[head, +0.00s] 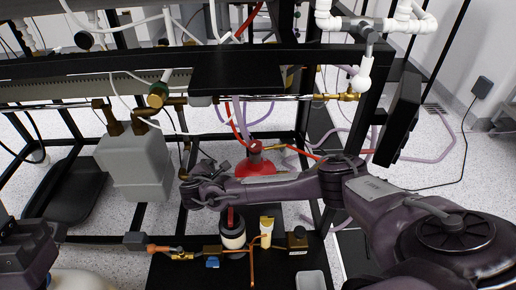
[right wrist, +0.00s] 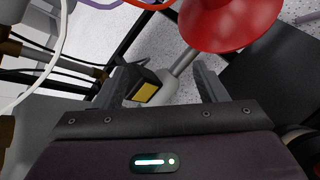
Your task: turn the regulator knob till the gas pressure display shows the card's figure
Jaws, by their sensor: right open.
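I cannot make out with certainty which part is the regulator knob. A round brass-faced fitting with a green body (head: 158,95) sits on the pipe at the upper left. No readable pressure figure or card shows; a dark panel (head: 400,118) at the right is seen nearly edge-on. My right gripper (head: 192,178) reaches left across the middle of the frame. In the right wrist view its jaws (right wrist: 167,88) are open, with a black block with a yellow face (right wrist: 146,88) seen between them; contact cannot be told. Part of my left arm's end (head: 25,255) shows at the lower left, its fingertips not clear.
A red cone-shaped part (head: 258,169) stands behind my right arm and shows large in the right wrist view (right wrist: 230,18). A grey container (head: 135,165) hangs at the left. Black frame bars, pipes and hoses crowd the space. A white cylinder (head: 232,236) stands below.

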